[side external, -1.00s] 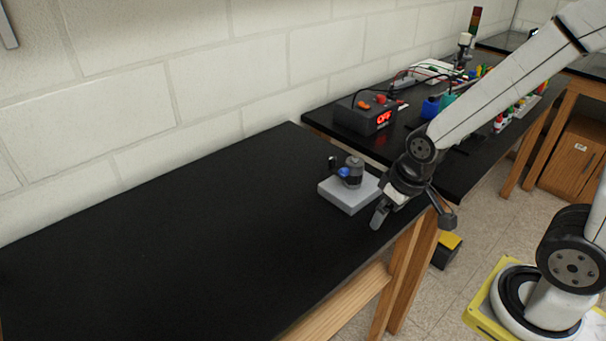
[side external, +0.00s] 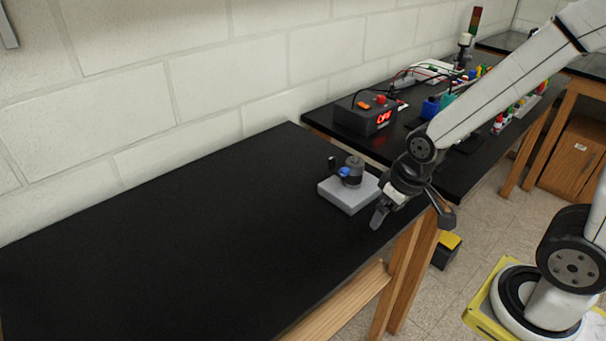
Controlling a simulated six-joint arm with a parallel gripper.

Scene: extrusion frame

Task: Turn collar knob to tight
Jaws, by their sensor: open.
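A dark grey cylindrical collar (side external: 354,166) stands upright on a light grey block (side external: 341,194) near the right end of the black bench. A small blue knob (side external: 344,172) sticks out of the collar's left side, with a small black piece (side external: 332,163) beside it. Any marking for tight or loose is too small to read. My gripper (side external: 413,216) is open, with its fingers spread apart, at the bench's front right edge. It is to the right of the block and lower in the picture, apart from the knob. Nothing shows between the fingers.
The black bench top (side external: 180,240) is bare to the left of the block. A block wall (side external: 200,110) runs behind it. Another bench behind at right carries a dark box with a red display (side external: 366,116), blue cups (side external: 431,107) and several small bottles.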

